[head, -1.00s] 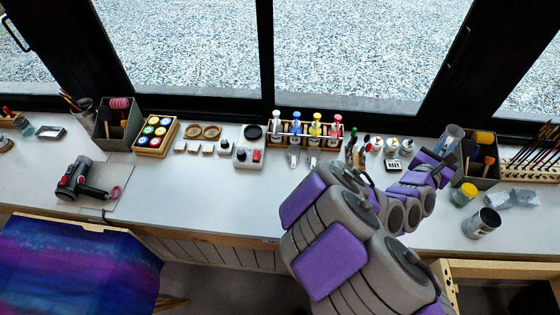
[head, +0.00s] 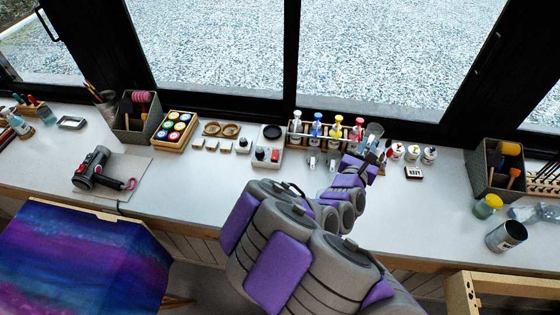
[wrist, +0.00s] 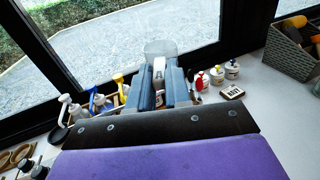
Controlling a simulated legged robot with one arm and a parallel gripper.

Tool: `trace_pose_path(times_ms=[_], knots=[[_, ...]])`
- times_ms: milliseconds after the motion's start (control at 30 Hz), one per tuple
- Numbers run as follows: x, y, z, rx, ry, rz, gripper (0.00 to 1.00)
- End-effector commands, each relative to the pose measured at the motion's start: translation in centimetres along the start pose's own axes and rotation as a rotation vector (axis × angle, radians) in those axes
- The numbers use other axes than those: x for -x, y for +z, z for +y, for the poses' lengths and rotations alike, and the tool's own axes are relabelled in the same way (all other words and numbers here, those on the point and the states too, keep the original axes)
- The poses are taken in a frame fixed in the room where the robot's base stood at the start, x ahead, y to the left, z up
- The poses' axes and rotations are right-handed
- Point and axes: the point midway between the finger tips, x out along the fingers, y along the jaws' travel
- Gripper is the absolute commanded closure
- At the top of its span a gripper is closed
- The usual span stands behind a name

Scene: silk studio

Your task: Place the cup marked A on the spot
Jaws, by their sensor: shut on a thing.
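My gripper (head: 369,152) is shut on a clear, see-through cup (head: 374,131) and holds it over the back of the counter, right of the bottle rack. In the wrist view, the cup (wrist: 160,47) rises beyond the fingertips of my gripper (wrist: 160,78). No letter is readable on the cup. I cannot make out a marked spot for it; my arm hides part of the counter.
A rack of coloured pump bottles (head: 326,128) stands left of the cup. Small white jars (head: 413,152) and a label block (head: 413,172) stand to its right. A dark basket (head: 491,172) and a grey can (head: 506,236) are farther right.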

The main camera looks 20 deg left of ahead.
Motion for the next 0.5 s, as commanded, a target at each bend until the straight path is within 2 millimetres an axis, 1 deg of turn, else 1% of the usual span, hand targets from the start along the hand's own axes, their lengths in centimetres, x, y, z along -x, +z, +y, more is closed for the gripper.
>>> trace_pose_path(times_ms=[33,200,400,500], knots=[[0.9,-1.9,1.5,0.006,0.028,0.008,1.0],[3.9,-6.1,5.2,0.007,0.101,0.01,1.0],[8.0,-10.8,8.4,0.016,0.189,0.009,1.0],[10.0,-12.6,9.6,0.021,0.229,0.005,1.0]])
